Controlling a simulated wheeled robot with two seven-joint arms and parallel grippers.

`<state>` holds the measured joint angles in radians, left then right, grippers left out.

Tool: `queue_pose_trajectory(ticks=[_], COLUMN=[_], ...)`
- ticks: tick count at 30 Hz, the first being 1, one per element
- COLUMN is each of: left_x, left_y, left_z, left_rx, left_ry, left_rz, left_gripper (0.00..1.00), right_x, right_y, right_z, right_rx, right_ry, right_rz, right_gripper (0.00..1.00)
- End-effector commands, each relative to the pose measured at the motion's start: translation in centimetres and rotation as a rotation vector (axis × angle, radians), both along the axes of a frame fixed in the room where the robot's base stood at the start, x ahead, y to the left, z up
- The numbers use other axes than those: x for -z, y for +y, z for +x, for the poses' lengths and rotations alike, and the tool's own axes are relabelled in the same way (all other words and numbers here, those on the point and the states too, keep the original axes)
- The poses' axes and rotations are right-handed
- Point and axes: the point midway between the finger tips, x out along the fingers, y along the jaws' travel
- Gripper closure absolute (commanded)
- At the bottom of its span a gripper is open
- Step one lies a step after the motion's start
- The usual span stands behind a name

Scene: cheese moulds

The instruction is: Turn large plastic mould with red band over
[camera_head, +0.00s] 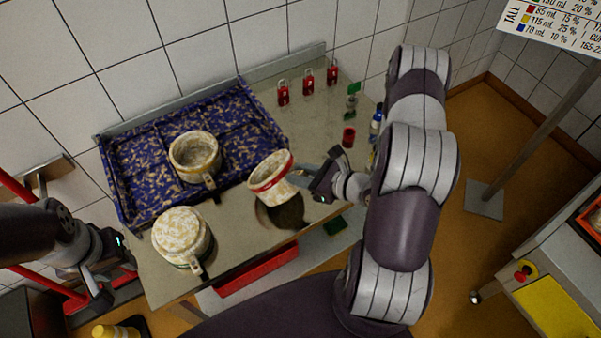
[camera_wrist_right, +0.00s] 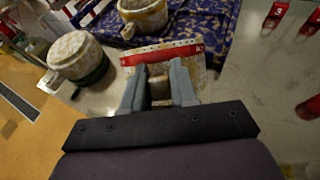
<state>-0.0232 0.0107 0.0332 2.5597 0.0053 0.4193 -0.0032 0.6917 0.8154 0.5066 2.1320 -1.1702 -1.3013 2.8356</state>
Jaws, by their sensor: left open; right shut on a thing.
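The mould with the red band (camera_head: 270,180) is cream and mottled, with a red band around its rim. It is tilted, above the table with a dark shadow below it. My right gripper (camera_head: 316,188) is shut on it from the right. In the right wrist view the mould (camera_wrist_right: 160,54) shows between my two grey fingers (camera_wrist_right: 159,88), its red band at the far side; what the fingers grip exactly is partly hidden. My left gripper (camera_head: 108,270) is open and empty, off the table's left edge.
A blue speckled tray (camera_head: 120,150) holds another mottled mould (camera_head: 194,157) with a handle. An upside-down mould with a green band (camera_head: 182,236) stands at the table's front left. Several red padlock-like items (camera_head: 308,79) and bottles (camera_head: 375,125) stand at the back right.

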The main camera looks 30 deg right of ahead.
Motion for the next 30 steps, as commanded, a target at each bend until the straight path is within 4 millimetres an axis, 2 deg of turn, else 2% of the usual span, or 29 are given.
queue_pose_trajectory(ticks=[7, 8, 10, 30], left_x=[0.04, 0.04, 0.04, -0.25], left_y=[0.00, 0.01, 0.01, 0.00], left_z=[-0.02, -0.01, -0.01, -0.02], left_rx=[0.000, 0.000, 0.000, 0.000], left_ry=[0.001, 0.001, 0.001, 0.001], left_rz=[0.000, 0.000, 0.000, 0.000], left_gripper=[0.57, 0.57, 0.57, 0.57], right_x=[0.00, 0.00, 0.01, -0.08], right_y=[0.02, 0.01, 0.01, -0.29], right_z=[0.01, 0.02, 0.02, -0.37], right_rx=[-0.001, -0.001, -0.001, 0.001], right_ry=[-0.001, -0.001, -0.001, 0.001], right_rz=[0.000, 0.000, 0.000, 0.000], right_gripper=[1.00, 0.66, 0.43, 0.43])
